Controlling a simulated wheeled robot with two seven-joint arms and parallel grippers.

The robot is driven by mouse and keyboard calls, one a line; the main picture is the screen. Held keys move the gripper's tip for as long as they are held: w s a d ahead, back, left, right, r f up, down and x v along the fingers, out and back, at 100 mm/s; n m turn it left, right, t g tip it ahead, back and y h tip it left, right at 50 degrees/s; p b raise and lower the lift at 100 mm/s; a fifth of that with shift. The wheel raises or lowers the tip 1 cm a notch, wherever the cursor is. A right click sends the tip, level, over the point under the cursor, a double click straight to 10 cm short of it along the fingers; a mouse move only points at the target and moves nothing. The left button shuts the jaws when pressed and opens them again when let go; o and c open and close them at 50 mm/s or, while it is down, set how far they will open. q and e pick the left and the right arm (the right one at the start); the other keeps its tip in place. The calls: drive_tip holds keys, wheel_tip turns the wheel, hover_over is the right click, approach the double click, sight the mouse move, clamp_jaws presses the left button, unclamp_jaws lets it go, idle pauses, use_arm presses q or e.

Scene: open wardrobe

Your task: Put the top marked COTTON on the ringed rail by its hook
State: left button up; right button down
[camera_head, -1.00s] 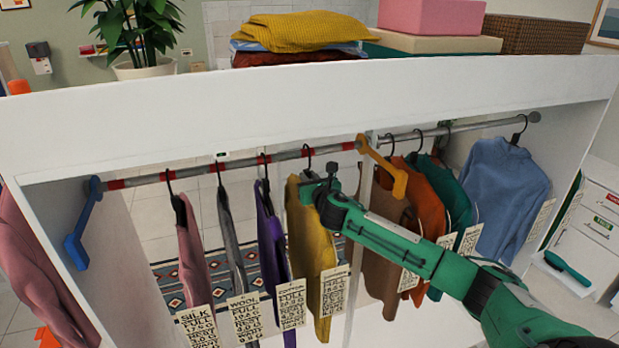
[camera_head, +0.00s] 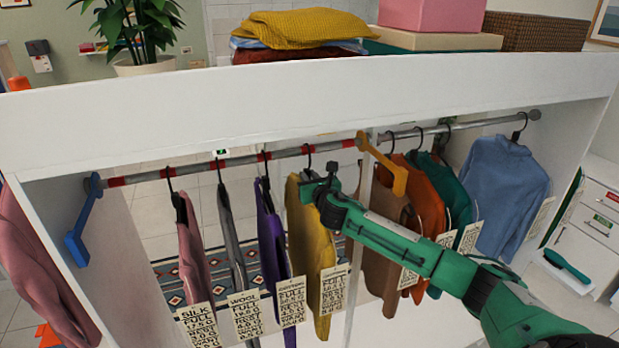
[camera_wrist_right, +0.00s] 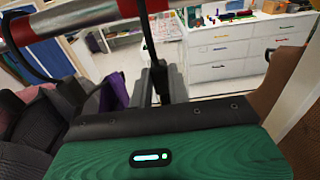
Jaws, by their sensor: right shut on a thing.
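A mustard-yellow top (camera_head: 311,235) hangs in the middle, its tag (camera_head: 334,288) too small to read surely. Its black hook (camera_head: 308,152) is at the rail with red rings (camera_head: 236,157). My right gripper (camera_head: 309,184) is shut on the hanger just below this hook. In the right wrist view the dark hook stem (camera_wrist_right: 150,45) rises from between the fingers (camera_wrist_right: 163,88) to the rail beside a red ring (camera_wrist_right: 157,6). My left gripper is out of view.
A pink top (camera_head: 191,250) and a grey one (camera_head: 232,240) hang further left. Brown, orange (camera_head: 426,190), teal and blue (camera_head: 500,195) tops hang on the plain rail (camera_head: 470,124) at right. A yellow bracket (camera_head: 388,170) and upright stand between the rails. A blue bracket (camera_head: 80,230) is at left.

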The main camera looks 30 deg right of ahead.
drive_tip(key=shift+f, duration=0.2)
drive_tip(key=c, duration=1.3)
unclamp_jaws()
drive_tip(key=shift+o, duration=0.2)
drive_tip(key=b+v, duration=0.5)
drive_tip(key=v, duration=0.8)
drive_tip(key=shift+f, duration=0.1)
drive_tip(key=shift+s, duration=0.4)
drive_tip(key=shift+a, duration=0.1)
